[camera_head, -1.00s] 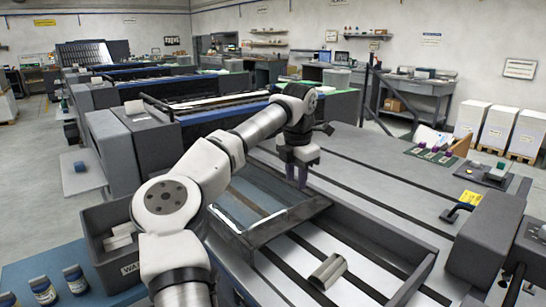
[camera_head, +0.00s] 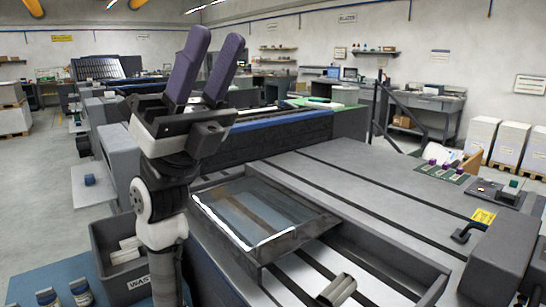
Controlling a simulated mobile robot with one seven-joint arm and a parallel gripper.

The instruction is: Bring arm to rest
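My gripper (camera_head: 208,58) is raised at the upper left of the head view, with its two purple fingers pointing up. The fingers are spread apart, and nothing shows between them. My arm stands folded upright at the left, in front of the grey machine. It hides part of the machine and of the waste bin behind it.
A grey tray with a glassy blue-brown bottom (camera_head: 262,242) lies right of my arm. A waste bin (camera_head: 108,280) stands at lower left beside small jars (camera_head: 80,291). A black handle (camera_head: 474,226) sticks up on the right.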

